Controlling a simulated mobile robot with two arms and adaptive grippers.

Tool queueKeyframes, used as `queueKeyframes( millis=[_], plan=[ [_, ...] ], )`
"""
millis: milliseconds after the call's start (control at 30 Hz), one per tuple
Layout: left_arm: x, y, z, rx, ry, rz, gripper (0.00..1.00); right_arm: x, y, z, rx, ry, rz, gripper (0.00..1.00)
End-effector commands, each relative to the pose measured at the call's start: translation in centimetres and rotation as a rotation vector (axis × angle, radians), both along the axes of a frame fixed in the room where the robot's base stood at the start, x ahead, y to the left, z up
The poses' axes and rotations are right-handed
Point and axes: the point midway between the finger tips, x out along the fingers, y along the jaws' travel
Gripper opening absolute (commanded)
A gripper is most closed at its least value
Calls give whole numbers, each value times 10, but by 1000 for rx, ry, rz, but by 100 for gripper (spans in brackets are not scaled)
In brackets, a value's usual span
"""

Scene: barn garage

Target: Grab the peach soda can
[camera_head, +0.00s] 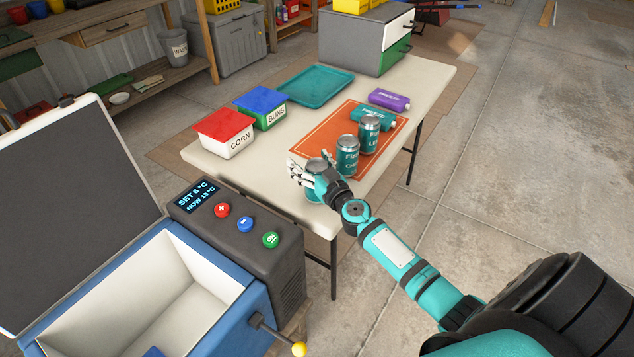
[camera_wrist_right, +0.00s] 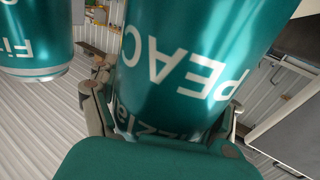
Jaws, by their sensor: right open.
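The peach soda can (camera_head: 314,193) is a teal can standing near the front edge of the white table. In the right wrist view the can (camera_wrist_right: 195,70) fills the middle, with white letters "PEAC" upside down. My right gripper (camera_head: 311,166) is open around this can, its fingers on either side; the wrist view shows the gripper (camera_wrist_right: 160,108) with the can between the fingers. Finger contact cannot be told. My left gripper is not in view.
Two other teal cans, one nearer (camera_head: 347,156) and one farther (camera_head: 369,134), stand close by on an orange mat (camera_head: 340,125). A corn box (camera_head: 225,135), buns box (camera_head: 262,108) and teal tray (camera_head: 315,88) are farther back. An open blue cooler (camera_head: 195,325) stands at front left.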

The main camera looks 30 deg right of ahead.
Motion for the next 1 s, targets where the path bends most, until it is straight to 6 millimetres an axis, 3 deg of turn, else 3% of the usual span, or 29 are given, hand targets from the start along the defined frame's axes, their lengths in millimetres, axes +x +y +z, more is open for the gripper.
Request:
queueKeyframes(
  millis=[67, 600, 733, 1000],
  plan=[
    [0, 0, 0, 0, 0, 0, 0, 0, 0, 0, 0, 0, 0, 76],
    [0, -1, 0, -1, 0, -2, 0, -1, 0, -1, 0, 1, -1, 8],
    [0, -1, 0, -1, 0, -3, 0, -1, 0, -1, 0, 1, -1, 1],
    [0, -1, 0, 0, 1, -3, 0, -1, 0, -1, 0, 1, -1, 0]
  ],
)
